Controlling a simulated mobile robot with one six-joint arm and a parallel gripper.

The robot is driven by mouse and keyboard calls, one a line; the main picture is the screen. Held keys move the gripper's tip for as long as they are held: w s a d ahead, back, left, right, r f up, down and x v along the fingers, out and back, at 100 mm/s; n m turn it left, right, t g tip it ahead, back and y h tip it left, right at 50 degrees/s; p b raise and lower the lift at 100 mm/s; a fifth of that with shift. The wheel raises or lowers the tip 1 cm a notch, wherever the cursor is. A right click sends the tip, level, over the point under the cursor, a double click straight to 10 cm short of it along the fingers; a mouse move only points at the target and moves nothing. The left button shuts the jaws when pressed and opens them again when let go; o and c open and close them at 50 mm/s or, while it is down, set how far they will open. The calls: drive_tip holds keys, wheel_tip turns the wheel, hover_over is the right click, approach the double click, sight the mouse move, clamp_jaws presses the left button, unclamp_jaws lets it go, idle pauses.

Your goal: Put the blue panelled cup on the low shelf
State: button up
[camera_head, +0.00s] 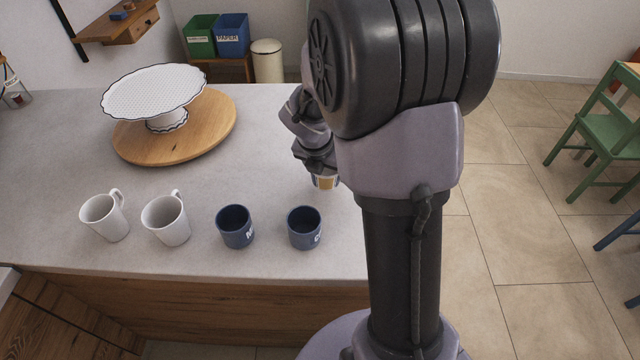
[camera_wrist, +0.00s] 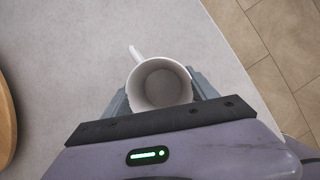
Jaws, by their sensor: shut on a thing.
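My gripper (camera_head: 318,163) is shut on a cup (camera_head: 326,182) near the right edge of the grey counter. The cup shows a yellow-orange panel and some blue in the head view; my arm hides the rest. In the wrist view my gripper (camera_wrist: 162,93) has a finger on each side of the cup (camera_wrist: 162,86). The cup looks upright and empty, white inside, its handle pointing up and left. I cannot tell whether it touches the counter. No shelf is clearly identifiable as the low shelf.
Two white mugs (camera_head: 105,218) (camera_head: 166,220) and two dark blue cups (camera_head: 235,228) (camera_head: 304,229) line the counter's front (camera_head: 60,180). A cake stand (camera_head: 155,92) sits on a round wooden board (camera_head: 215,135). A small wooden wall shelf (camera_head: 100,30) and bins (camera_head: 232,36) are behind.

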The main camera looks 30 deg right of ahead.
wheel_tip(320, 180, down, 4)
drive_tip(key=shift+r+b, duration=0.25)
drive_tip(key=shift+b, duration=0.55)
drive_tip(key=shift+r, duration=0.25)
drive_tip(key=o, duration=1.5)
drive_tip(key=shift+f, duration=0.15)
drive_tip(key=shift+o, duration=0.2)
drive_tip(key=shift+w, duration=0.1)
